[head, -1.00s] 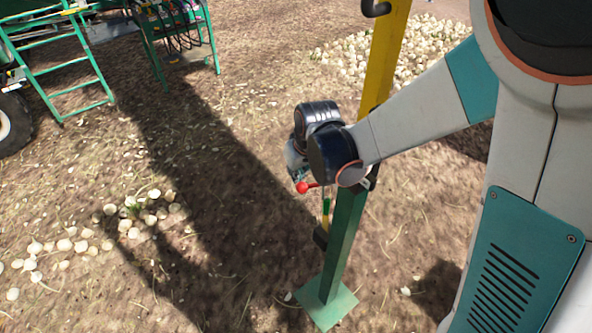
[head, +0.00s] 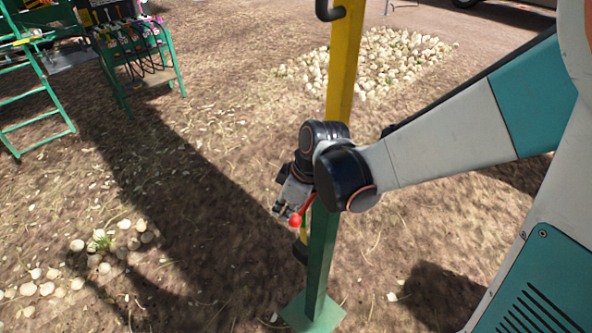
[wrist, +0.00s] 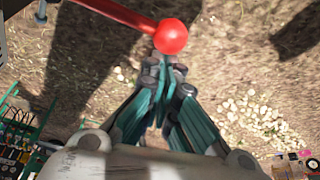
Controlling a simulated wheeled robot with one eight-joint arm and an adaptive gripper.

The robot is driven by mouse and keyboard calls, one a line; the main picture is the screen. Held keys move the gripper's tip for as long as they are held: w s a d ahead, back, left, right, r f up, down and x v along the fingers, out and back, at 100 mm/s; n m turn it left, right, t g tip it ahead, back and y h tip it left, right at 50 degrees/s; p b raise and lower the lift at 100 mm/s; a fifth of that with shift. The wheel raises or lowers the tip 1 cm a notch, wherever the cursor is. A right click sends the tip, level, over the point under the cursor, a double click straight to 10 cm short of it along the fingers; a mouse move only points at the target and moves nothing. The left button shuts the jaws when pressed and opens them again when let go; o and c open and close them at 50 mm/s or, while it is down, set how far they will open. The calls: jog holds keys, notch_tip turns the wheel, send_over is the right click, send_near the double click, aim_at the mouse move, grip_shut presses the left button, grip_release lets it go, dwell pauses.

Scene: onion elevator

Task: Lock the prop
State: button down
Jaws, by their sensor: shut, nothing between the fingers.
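The prop is a green post (head: 322,262) on a flat base plate, with a yellow inner post (head: 346,65) rising from it. A red lever (head: 308,204) with a round red knob (head: 295,220) sticks out at the left of the post, slanting down and left. My gripper (head: 280,208) is beside the knob, partly hidden by my wrist. In the wrist view, the lever (wrist: 115,12) and knob (wrist: 171,36) lie just beyond my shut, empty fingertips (wrist: 165,72). I cannot tell whether they touch. The lever's pivot is hidden behind my wrist.
A black hook (head: 328,10) is on the yellow post's upper part. Onion piles lie behind (head: 375,62) and at the lower left (head: 120,237). A green ladder (head: 35,90) and a machine stand (head: 130,50) are at the upper left. The ground around the post is open.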

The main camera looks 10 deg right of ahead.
jog(key=shift+s+d+n, duration=0.1)
jog(key=shift+s+n, duration=0.2)
jog(key=shift+s, duration=0.1)
jog(key=shift+w, duration=0.1)
jog(key=shift+w+d, duration=0.1)
jog(key=shift+w, duration=0.7)
